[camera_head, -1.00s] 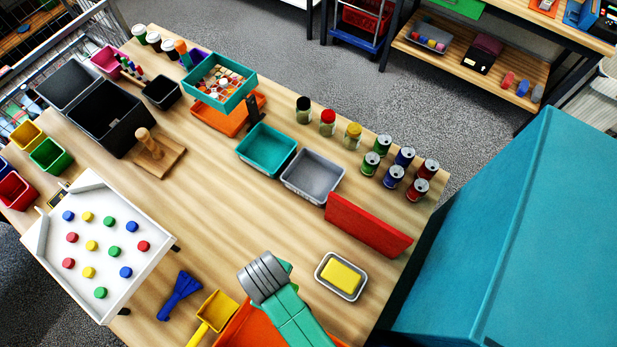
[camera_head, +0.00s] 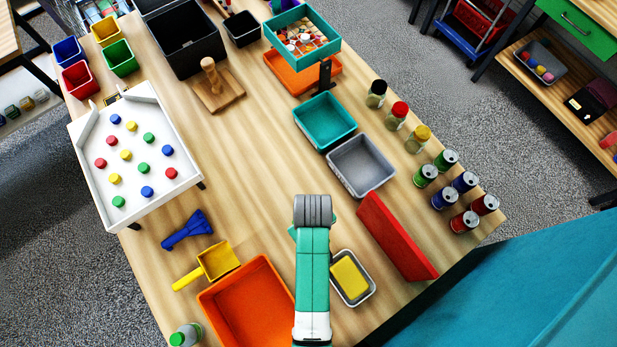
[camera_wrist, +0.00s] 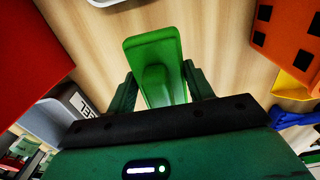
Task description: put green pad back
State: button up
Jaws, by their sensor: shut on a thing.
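The green pad (camera_wrist: 152,50) shows in the wrist view, with a raised grip block facing my gripper. My gripper (camera_wrist: 160,88) is shut on that block, one dark finger on each side, and the pad is held over the wooden tabletop. Its height above the wood is hard to tell. In the head view my own arm covers the gripper and the pad, between the orange tray (camera_head: 246,306) and a small grey tray (camera_head: 364,296) with a yellow block (camera_head: 350,277) in it.
A red board (camera_head: 395,236) stands right of my arm. A grey bin (camera_head: 361,165) and a teal bin (camera_head: 324,122) are beyond it. A yellow scoop (camera_head: 216,262), a blue brush (camera_head: 187,230) and a white peg tray (camera_head: 140,160) lie left. Bare wood is open at the middle.

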jog(key=w, duration=0.2)
jog(key=w+a, duration=0.1)
jog(key=w, duration=0.1)
jog(key=shift+w+f, duration=0.1)
jog(key=shift+f, duration=0.1)
jog(key=shift+w+f+b, duration=0.15)
jog(key=shift+w+f, duration=0.05)
jog(key=shift+f, duration=0.7)
jog(key=shift+w+f+b, duration=0.15)
jog(key=shift+w+f, duration=0.05)
jog(key=shift+f, duration=0.7)
jog(key=o, duration=1.1)
jog(key=shift+f, duration=0.1)
notch_tip(320, 180, up, 12)
jog(key=shift+r+p, duration=0.15)
jog(key=shift+p, duration=0.6)
